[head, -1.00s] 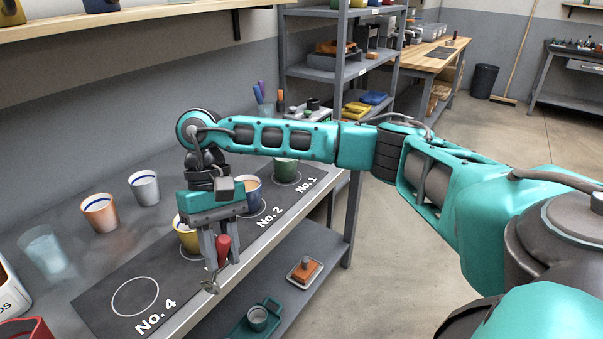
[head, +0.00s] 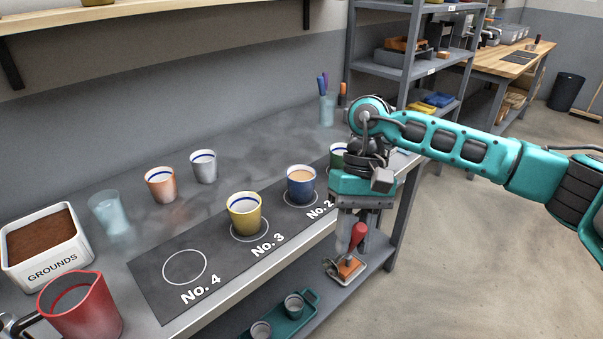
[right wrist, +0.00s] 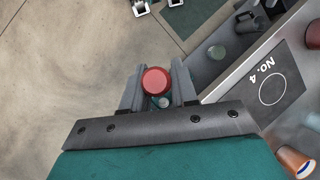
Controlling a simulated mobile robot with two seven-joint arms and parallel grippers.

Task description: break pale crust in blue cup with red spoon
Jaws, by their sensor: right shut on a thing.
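The blue cup (head: 301,187) stands upright on the mat by the No. 2 label, with a pale tan surface (head: 301,173) that looks unbroken. My right gripper (head: 356,232) is shut on the red spoon (head: 358,236), to the right of the blue cup and in front of the counter's edge. In the right wrist view the red handle end (right wrist: 156,81) sits between the fingers. The blue cup is not clearly seen there. My left gripper is not in view.
A yellow cup (head: 244,216) stands at No. 3; a green cup (head: 338,156) is partly hidden behind my right gripper. The No. 4 circle (head: 185,267) is empty. A red pitcher (head: 85,308) and a grounds box (head: 43,250) stand at left. A lower shelf holds a tray (head: 280,322).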

